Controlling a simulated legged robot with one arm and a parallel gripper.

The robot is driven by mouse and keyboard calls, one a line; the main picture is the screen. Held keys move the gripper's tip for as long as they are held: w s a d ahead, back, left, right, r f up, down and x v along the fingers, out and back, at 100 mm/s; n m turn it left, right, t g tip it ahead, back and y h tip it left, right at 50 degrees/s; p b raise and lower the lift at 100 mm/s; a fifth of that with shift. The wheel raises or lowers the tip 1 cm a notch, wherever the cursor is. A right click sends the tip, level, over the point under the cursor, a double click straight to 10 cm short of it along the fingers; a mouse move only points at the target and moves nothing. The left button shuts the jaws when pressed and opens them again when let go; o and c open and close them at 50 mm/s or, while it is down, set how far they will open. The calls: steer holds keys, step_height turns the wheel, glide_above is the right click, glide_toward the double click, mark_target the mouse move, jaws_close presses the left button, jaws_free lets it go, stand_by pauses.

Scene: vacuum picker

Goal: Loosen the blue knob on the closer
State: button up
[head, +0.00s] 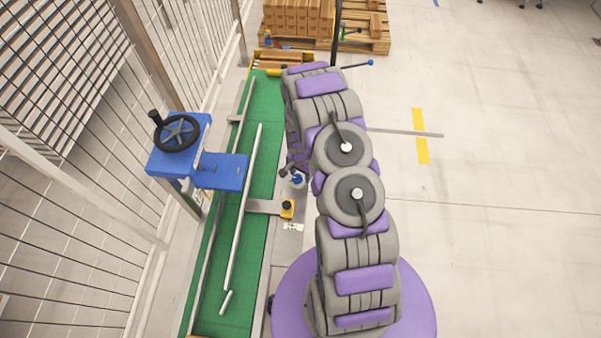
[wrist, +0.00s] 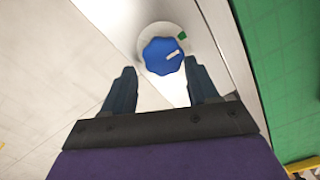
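A blue knob (wrist: 162,56) with a lobed edge and a white pointer mark sits on a pale round plate with a green mark beside it. In the wrist view it lies just beyond my gripper (wrist: 157,78), roughly between the lines of the two fingers. The fingers are spread apart with nothing between them. In the head view a small blue knob (head: 297,180) shows at the conveyor's right edge. My gripper's dark end (head: 285,172) is close beside it, partly hidden by my arm.
A green conveyor belt (head: 262,215) with metal guide rails runs along the left. A blue machine with a black handwheel (head: 177,133) stands over it.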

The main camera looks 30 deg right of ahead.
mark_target(298, 176)
steer(key=shift+a+r, duration=0.1)
steer(key=shift+a, duration=0.8)
steer(key=c, duration=0.5)
steer(key=shift+a, duration=0.2)
steer(key=shift+c, duration=0.5)
steer(key=shift+r, duration=0.1)
steer(key=shift+c, duration=0.8)
steer(key=o, duration=0.6)
steer(key=shift+w+d, duration=0.1)
steer(key=shift+d, duration=0.05)
steer(key=shift+c, duration=0.2)
steer(key=o, duration=0.4)
steer(key=shift+d, duration=0.5)
steer(key=shift+a, duration=0.25)
steer(key=shift+a+r, duration=0.1)
steer(key=shift+r, duration=0.05)
steer(key=r, duration=0.5)
steer(key=r+p, duration=0.1)
steer(key=r, duration=1)
steer(key=shift+d+r+p, duration=0.35)
